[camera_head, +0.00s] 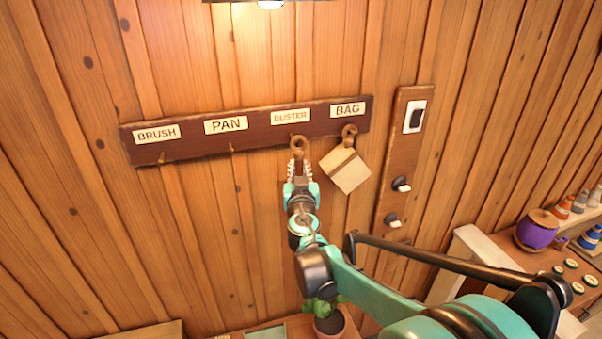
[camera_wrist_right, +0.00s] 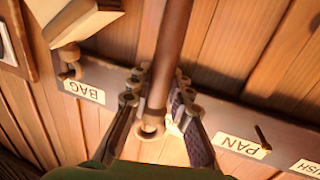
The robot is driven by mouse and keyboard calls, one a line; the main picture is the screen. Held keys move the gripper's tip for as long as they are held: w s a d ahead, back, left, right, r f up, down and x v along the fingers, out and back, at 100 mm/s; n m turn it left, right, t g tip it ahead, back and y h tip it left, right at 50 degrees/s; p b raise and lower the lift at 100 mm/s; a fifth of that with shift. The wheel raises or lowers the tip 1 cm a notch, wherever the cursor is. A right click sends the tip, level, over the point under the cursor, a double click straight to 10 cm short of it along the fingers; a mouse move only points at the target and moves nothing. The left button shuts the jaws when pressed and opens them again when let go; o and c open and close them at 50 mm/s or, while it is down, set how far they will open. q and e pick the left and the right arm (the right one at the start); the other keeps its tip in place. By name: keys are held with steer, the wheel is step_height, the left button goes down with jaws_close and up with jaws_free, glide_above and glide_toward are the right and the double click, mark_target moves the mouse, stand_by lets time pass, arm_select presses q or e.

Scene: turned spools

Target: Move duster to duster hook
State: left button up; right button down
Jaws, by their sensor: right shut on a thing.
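The duster shows as a brown handle (camera_wrist_right: 172,45) with a ring (camera_wrist_right: 150,127) at its end; its far end is out of view. My right gripper (camera_head: 299,168) is shut on the handle, with a finger on each side in the right wrist view (camera_wrist_right: 158,92). In the head view the ring (camera_head: 299,143) is at the rail just under the DUSTER label (camera_head: 290,116). The duster hook is hidden behind the ring, so I cannot tell whether the ring is around it. My left gripper is not in view.
The dark rail (camera_head: 190,143) on the plank wall has bare hooks under BRUSH (camera_head: 157,134) and PAN (camera_head: 226,125). A pale bag (camera_head: 346,170) hangs close to the right of my gripper. A switch board (camera_head: 401,150) stands further right, and a potted plant (camera_head: 329,322) is below.

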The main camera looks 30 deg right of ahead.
steer(key=shift+w+d+f+b, duration=0.2)
steer(key=shift+w+b, duration=0.1)
steer(key=shift+w, duration=0.55)
steer(key=shift+w+d+f+b, duration=0.2)
steer(key=shift+w+b, duration=0.1)
steer(key=shift+w, duration=0.55)
steer(key=shift+w+d+f+b, duration=0.2)
steer(key=shift+w+b, duration=0.1)
steer(key=shift+w, duration=0.55)
steer(key=c, duration=1.3)
jaws_free()
steer(key=shift+s, duration=0.1)
steer(key=v, duration=1.2)
